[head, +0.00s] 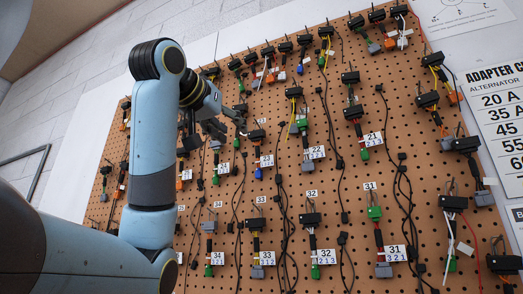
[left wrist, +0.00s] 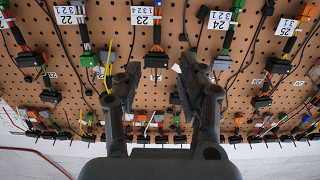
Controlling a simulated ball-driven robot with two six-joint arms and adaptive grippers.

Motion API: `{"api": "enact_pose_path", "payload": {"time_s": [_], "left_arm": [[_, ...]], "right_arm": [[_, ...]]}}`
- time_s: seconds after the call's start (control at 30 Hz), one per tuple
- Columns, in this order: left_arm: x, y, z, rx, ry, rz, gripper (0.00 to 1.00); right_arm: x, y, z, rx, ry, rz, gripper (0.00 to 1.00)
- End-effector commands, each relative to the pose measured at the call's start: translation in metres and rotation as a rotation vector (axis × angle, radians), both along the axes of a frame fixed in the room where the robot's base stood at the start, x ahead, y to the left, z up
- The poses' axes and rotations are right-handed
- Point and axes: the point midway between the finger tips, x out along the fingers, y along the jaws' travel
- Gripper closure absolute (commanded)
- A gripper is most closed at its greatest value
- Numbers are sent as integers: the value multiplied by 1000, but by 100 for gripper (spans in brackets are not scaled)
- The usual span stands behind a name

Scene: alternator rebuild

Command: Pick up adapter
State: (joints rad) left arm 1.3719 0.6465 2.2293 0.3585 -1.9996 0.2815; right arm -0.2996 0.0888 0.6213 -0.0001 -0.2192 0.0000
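Several wired adapters with black connectors hang on a brown pegboard (head: 285,190). My left gripper (head: 236,122) is in front of the board, near the adapter labelled 23 (head: 257,135). In the left wrist view, which looks upside down, the left gripper (left wrist: 157,82) is open with nothing between its fingers. There, the black connector of adapter 23 (left wrist: 156,60) shows beyond the gap between the fingertips, apart from them. Adapter 22 (head: 309,139) hangs to its right in the head view. Which adapter the task means cannot be told. My right gripper is not in view.
Adapters 31 (head: 378,238), 32 (head: 311,240) and 33 (head: 256,242) hang in a lower row. Loose black cables (head: 404,190) hang between the columns. A paper chart (head: 499,113) is on the wall at the right. My blue left arm covers the board's left part.

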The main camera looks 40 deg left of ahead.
Motion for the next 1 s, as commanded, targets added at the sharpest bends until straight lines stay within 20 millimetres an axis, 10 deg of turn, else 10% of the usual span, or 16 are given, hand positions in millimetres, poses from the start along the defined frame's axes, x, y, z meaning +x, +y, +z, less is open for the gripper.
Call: {"api": "enact_pose_path", "payload": {"time_s": [0.7, 1.0], "left_arm": [[92, 29, 11, -3, 2, -2, 61], [100, 31, 9, -2, -1, -2, 61]], "right_arm": [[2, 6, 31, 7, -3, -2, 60], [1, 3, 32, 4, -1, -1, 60]]}}
